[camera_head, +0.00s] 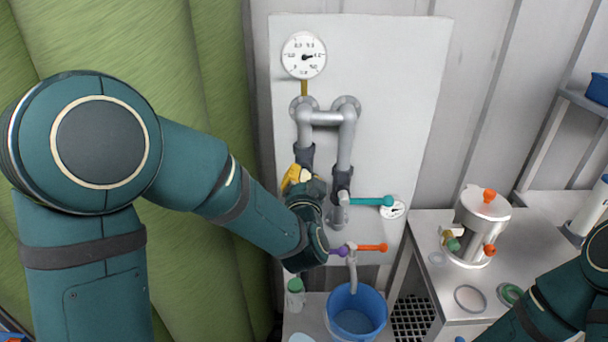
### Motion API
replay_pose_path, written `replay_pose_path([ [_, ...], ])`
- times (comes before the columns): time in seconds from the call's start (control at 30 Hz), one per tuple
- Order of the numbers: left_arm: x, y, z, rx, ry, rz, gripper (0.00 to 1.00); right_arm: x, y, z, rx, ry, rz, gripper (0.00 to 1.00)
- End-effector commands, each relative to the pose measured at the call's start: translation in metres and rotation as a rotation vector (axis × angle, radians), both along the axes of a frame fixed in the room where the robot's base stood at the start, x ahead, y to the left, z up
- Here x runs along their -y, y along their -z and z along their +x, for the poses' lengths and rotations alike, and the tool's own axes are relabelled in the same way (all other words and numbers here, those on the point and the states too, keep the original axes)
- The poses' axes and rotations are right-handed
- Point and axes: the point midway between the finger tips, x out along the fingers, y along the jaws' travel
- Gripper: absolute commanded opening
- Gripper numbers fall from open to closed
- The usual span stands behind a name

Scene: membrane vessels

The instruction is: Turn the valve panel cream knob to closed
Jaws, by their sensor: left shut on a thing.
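The white valve panel (400,90) stands upright in the middle of the view, with grey pipes on its face. The cream knob (306,175) shows only as a small pale patch on the left pipe, beside a yellow part (290,178). My left gripper (306,184) is at that spot, shut on the cream knob, and my left arm covers most of it. The knob's pointer or marks are hidden. My right arm enters at the lower right; its gripper is not in view.
A teal lever (372,201), an orange lever (371,247) and a purple knob (342,251) lie close to my left gripper. A round gauge (304,55) is above. A blue bucket (356,318) stands below. A metal vessel (482,225) stands on the right bench.

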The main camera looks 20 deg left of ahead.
Motion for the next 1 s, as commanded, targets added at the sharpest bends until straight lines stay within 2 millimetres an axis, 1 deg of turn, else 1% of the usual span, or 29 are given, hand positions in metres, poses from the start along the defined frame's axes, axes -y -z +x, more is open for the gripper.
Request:
replay_pose_path([
  [0.57,-0.0012,0.0017,-0.0002,-0.012,-0.003,0.028,0.00,0.0001,-0.0017,0.0009,0.002,0.002,0.000,0.00],
  [0.6,-0.0012,0.0016,-0.0002,-0.012,-0.003,0.027,0.44,0.0001,-0.0017,0.0009,0.002,0.002,0.000,0.00],
  [0.63,-0.0012,0.0016,-0.0002,-0.012,-0.003,0.027,0.54,0.0001,-0.0017,0.0009,0.002,0.002,0.000,0.00],
  [0.67,-0.0011,0.0014,-0.0002,-0.011,-0.002,0.027,0.61,0.0001,-0.0017,0.0009,0.002,0.002,0.000,0.00],
  [1.0,0.0004,0.0005,-0.0020,-0.009,0.000,0.027,0.61,0.0001,-0.0018,0.0009,0.003,0.001,0.000,0.00],
])
